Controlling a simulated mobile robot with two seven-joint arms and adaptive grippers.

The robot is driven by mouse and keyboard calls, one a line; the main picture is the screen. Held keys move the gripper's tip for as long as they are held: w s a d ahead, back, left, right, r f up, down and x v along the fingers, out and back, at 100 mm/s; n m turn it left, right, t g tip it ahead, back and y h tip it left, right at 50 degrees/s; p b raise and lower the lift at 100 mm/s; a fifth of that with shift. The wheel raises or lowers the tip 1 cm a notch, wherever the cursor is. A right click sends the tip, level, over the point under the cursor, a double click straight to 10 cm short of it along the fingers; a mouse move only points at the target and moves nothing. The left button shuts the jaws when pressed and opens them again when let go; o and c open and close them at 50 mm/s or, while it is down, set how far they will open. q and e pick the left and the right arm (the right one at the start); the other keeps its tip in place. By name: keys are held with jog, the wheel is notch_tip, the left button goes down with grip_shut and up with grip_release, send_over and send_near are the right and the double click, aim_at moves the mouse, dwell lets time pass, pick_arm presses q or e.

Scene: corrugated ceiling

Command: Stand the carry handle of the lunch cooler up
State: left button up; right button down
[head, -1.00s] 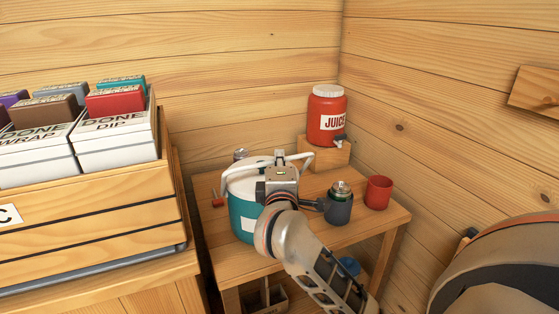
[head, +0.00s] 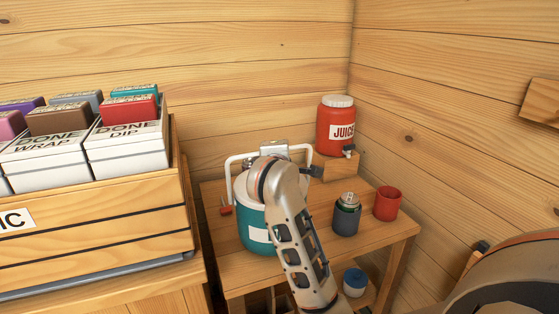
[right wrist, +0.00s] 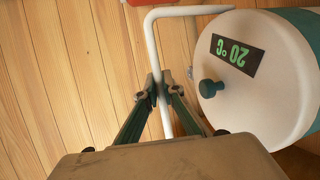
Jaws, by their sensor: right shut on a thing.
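The lunch cooler (head: 257,238) is a teal drum with a white lid on the small wooden table; my right arm covers much of it in the head view. Its white carry handle (head: 229,175) now rises above the lid in the head view; I cannot tell if it is exactly upright. In the right wrist view, the lid (right wrist: 261,80) shows a 20 °C display and a dark knob. There my right gripper (right wrist: 160,92) is shut on the bar of the handle (right wrist: 152,42), beside the lid. My left gripper is not in view.
A red juice jug (head: 336,125) stands on a wooden block behind. A can in a dark sleeve (head: 346,220) and a red cup (head: 387,203) stand right of the cooler. A wooden crate of boxes (head: 90,215) is at left. A blue-lidded jar (head: 354,283) sits below.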

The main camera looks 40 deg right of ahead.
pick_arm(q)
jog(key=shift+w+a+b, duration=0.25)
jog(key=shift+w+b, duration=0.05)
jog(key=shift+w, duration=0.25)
pick_arm(e)
jog(key=shift+w+d, duration=0.15)
jog(key=shift+w, duration=0.4)
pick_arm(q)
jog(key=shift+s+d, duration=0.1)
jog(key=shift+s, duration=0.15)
pick_arm(e)
jog(key=shift+r, duration=0.1)
jog(key=c, duration=2.3)
grip_release()
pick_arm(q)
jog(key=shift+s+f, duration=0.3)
pick_arm(e)
jog(key=shift+o, duration=0.7)
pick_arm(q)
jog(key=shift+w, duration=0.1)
pick_arm(e)
jog(key=shift+s, duration=0.1)
